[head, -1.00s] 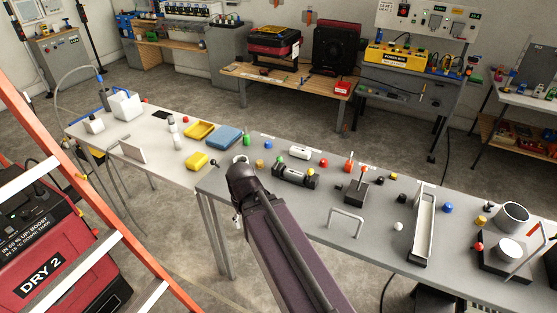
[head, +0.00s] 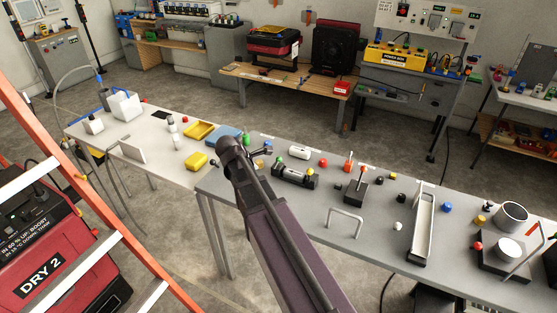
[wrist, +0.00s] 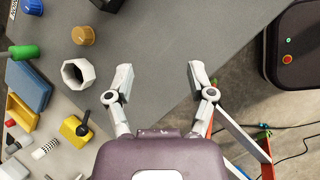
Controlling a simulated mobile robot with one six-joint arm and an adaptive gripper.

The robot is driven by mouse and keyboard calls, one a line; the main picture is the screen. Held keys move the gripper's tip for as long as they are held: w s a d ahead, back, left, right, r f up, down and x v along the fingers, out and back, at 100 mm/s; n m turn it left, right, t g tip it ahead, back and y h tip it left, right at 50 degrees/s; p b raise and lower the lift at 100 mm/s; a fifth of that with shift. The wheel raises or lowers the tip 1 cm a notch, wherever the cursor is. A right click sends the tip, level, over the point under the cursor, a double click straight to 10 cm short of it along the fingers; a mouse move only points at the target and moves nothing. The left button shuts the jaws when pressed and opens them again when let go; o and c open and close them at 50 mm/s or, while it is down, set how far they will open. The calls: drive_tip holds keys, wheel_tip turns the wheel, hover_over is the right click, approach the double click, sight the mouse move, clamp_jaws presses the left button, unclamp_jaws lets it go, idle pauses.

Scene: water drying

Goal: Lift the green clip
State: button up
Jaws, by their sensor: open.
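No thing is plainly a clip. A green cylinder (head: 246,140) stands on the table just beyond the end of my arm in the head view. It also lies at the left edge of the wrist view (wrist: 22,52). A black holder (head: 296,175) with a green end sits to the right of my arm in the head view. My gripper (wrist: 160,76) is open, with nothing between its fingers. It is over the grey tabletop near its edge, to the right of the green cylinder in the wrist view. In the head view my arm mostly hides the gripper.
A white-grey hex nut (wrist: 78,73) lies just left of the fingers, with an orange knob (wrist: 83,34) above it in the wrist view. A blue tray (wrist: 27,85) and a yellow block (wrist: 76,130) are at left. Bare tabletop (wrist: 150,35) spreads ahead of the fingers.

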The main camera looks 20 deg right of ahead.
sight(279, 158)
drive_tip(key=w+d+r+n+t+h, duration=0.1)
drive_tip(key=w+d+r+n+h, duration=0.1)
drive_tip(key=w+n, duration=0.6)
drive_tip(key=shift+d+r+h, duration=0.4)
drive_tip(key=shift+d+r, duration=0.2)
drive_tip(key=shift+d, duration=0.45)
drive_tip(key=shift+f, duration=0.1)
drive_tip(key=b+x, duration=0.7)
drive_tip(key=x, duration=0.3)
drive_tip(key=shift+d+f+b, duration=0.25)
drive_tip(key=shift+f+b, duration=0.05)
drive_tip(key=shift+b, duration=0.1)
drive_tip(key=shift+b+x, duration=0.9)
drive_tip(key=shift+x, duration=0.5)
drive_tip(key=shift+d, duration=0.1)
drive_tip(key=shift+r, duration=0.1)
clamp_jaws()
